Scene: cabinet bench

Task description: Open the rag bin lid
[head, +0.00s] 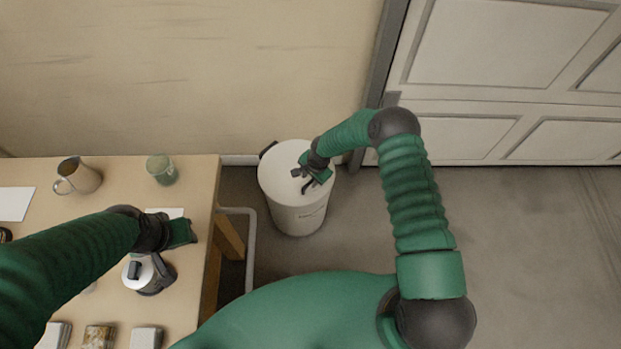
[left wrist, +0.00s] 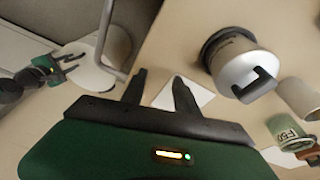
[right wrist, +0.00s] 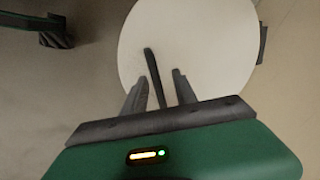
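The rag bin (head: 298,218) is a white cylinder standing on the floor right of the bench. Its round white lid (head: 283,162) lies flat on top and looks closed. It fills the middle of the right wrist view (right wrist: 215,45). A thin dark bar handle (right wrist: 150,62) lies on the lid. My right gripper (head: 306,180) is over the lid, its two fingers open on either side of the bar in the right wrist view (right wrist: 160,76). I cannot tell whether they touch it. My left gripper (left wrist: 160,76) is open and empty above the bench.
The wooden bench (head: 120,190) holds a metal mug (head: 84,176), a green jar (head: 161,170), a white-lidded canister (head: 140,272) and several small blocks near its front. A grey pipe (head: 250,250) runs beside the bench leg. Floor to the right is clear.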

